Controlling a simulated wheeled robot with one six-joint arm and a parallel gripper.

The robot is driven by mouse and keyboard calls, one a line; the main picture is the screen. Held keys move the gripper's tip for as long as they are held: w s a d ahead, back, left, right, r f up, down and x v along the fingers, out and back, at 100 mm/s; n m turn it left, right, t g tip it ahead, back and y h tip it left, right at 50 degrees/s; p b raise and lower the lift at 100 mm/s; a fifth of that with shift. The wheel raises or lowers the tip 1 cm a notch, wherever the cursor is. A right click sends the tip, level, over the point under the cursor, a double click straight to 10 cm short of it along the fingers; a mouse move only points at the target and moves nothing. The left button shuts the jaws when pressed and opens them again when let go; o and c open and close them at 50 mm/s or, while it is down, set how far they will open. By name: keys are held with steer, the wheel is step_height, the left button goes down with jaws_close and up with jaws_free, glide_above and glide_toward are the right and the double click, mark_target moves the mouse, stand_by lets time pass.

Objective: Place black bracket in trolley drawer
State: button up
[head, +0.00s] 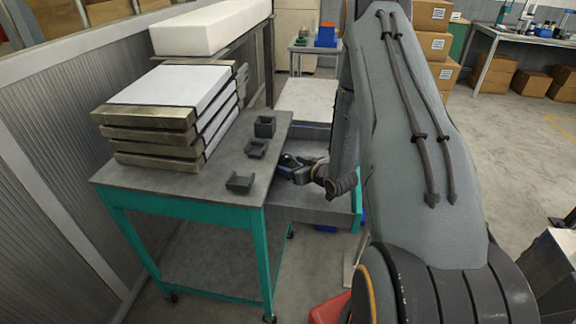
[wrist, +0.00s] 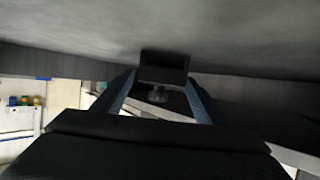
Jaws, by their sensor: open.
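The trolley (head: 180,190) has a grey top and teal legs. Its drawer (head: 315,210) is pulled out to the right, with a teal front. Three dark pieces sit on the top: a box-like one (head: 265,126), a smaller one (head: 257,149) and an open U-shaped bracket (head: 240,182) near the front. My gripper (head: 290,162) is at the drawer, just right of the trolley top's edge. In the wrist view its blue fingers (wrist: 160,98) are apart, with a dark block (wrist: 163,68) beyond or between their tips. I cannot tell whether they touch it. The drawer's inside is partly hidden by my arm.
A stack of grey-white slabs (head: 170,115) fills the back left of the trolley top. A corrugated wall (head: 50,130) runs along the left. Cardboard boxes (head: 432,45) stand at the back right. A red object (head: 328,310) lies on the floor in front.

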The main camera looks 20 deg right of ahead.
steer(key=b+v, duration=0.1)
steer(key=v, duration=0.4)
stand_by(0.4)
